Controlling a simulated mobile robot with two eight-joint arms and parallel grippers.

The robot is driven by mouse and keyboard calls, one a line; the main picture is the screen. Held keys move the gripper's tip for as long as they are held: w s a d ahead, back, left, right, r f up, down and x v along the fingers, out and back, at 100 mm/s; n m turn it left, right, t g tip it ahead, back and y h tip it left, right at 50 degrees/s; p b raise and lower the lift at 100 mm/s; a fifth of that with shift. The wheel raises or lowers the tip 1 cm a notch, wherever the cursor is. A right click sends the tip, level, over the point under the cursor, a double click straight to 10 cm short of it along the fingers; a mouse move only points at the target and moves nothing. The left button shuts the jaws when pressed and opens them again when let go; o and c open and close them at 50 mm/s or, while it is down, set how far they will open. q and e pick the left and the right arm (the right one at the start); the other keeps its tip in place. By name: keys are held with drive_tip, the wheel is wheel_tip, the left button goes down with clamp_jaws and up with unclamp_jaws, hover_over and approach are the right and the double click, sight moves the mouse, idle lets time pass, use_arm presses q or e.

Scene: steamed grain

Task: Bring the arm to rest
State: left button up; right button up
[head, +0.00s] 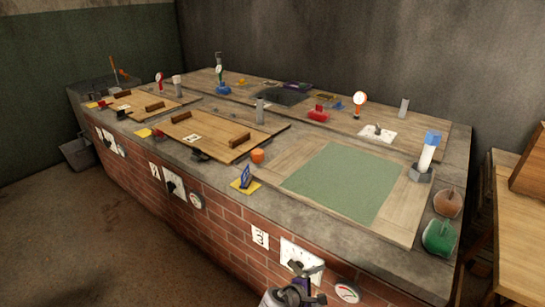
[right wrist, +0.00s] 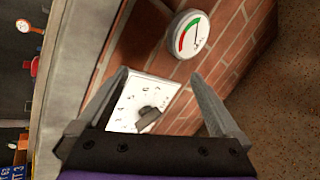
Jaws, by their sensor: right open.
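My right gripper (head: 306,269) is at the bottom of the head view, in front of the brick side of the long counter. In the right wrist view its two fingers (right wrist: 159,74) are spread apart with nothing held between them. A white dial plate (head: 297,250) with a dark knob is on the brick face close to the gripper. The plate (right wrist: 128,108) and its knob (right wrist: 148,117) show between the fingers in the right wrist view. I cannot tell how far the fingers are from the plate. My left gripper is in neither view.
A round gauge (head: 347,291) sits on the brick right of the plate; it also shows in the wrist view (right wrist: 194,34). The counter carries a green mat (head: 343,183), wooden lids (head: 178,138) and several small items. A wooden table (head: 520,220) stands at right. The floor (head: 90,235) at left is clear.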

drive_tip(key=s+d+r+m+g+y, duration=0.2)
drive_tip(key=s+d+r+m, duration=0.15)
drive_tip(key=s, duration=0.35)
drive_tip(key=s+d+r+m+g+y, duration=0.1)
drive_tip(key=s+d+r+m+y, duration=0.1)
drive_tip(key=s+m, duration=0.35)
drive_tip(key=s+a+m+y, duration=0.2)
drive_tip(key=s+m+y, duration=0.3)
drive_tip(key=s, duration=1.2)
use_arm(q)
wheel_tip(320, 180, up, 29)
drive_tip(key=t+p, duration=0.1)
drive_tip(key=p, duration=2.5)
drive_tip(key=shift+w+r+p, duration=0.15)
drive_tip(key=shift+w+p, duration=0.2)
use_arm(e)
wheel_tip(320, 180, up, 30)
drive_tip(key=shift+w+r+m+h, duration=0.15)
drive_tip(key=shift+w+m+h, duration=0.15)
drive_tip(key=shift+m, duration=0.1)
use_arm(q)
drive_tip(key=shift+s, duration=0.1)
use_arm(e)
drive_tip(key=shift+s, duration=0.15)
